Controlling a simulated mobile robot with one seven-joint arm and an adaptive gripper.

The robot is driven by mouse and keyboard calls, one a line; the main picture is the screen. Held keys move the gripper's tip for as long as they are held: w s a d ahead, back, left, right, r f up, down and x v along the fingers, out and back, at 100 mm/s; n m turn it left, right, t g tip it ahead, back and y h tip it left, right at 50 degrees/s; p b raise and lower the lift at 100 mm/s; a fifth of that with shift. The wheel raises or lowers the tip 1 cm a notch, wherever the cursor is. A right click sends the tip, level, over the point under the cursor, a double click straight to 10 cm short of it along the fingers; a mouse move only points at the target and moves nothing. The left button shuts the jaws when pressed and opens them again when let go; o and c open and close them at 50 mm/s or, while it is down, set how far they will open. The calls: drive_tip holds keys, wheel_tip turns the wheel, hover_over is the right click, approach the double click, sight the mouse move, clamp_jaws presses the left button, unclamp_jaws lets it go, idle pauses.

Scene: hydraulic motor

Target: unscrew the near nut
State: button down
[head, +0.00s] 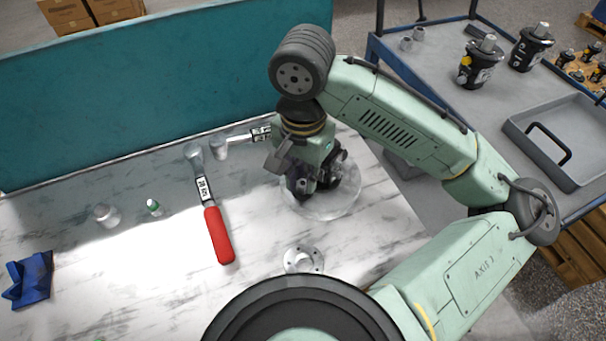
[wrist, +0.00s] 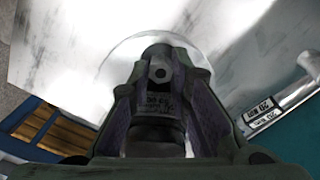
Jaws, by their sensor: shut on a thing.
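My gripper (head: 318,185) points down over a clear round disc (head: 335,208) on the marbled table. In the wrist view my gripper (wrist: 160,75) is shut on a dark part (wrist: 158,105) with a printed white label, which looks like a black hydraulic motor. It stands over the disc, which also shows in the wrist view (wrist: 120,62). In the head view my gripper and wrist largely cover this part. I cannot make out the near nut in either view.
A red-handled tool (head: 219,238) lies left of my gripper. A silver flange (head: 303,260) lies in front. A teal panel (head: 160,85) closes the back. A cart (head: 440,55) holds black motors and a grey tray.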

sight(303, 183)
drive_tip(key=c, duration=1.7)
unclamp_jaws()
drive_tip(key=shift+n, duration=0.3)
drive_tip(key=m, duration=0.7)
drive_tip(key=shift+c, duration=0.5)
clamp_jaws()
drive_tip(key=n, duration=0.5)
drive_tip(key=shift+r, duration=2.05)
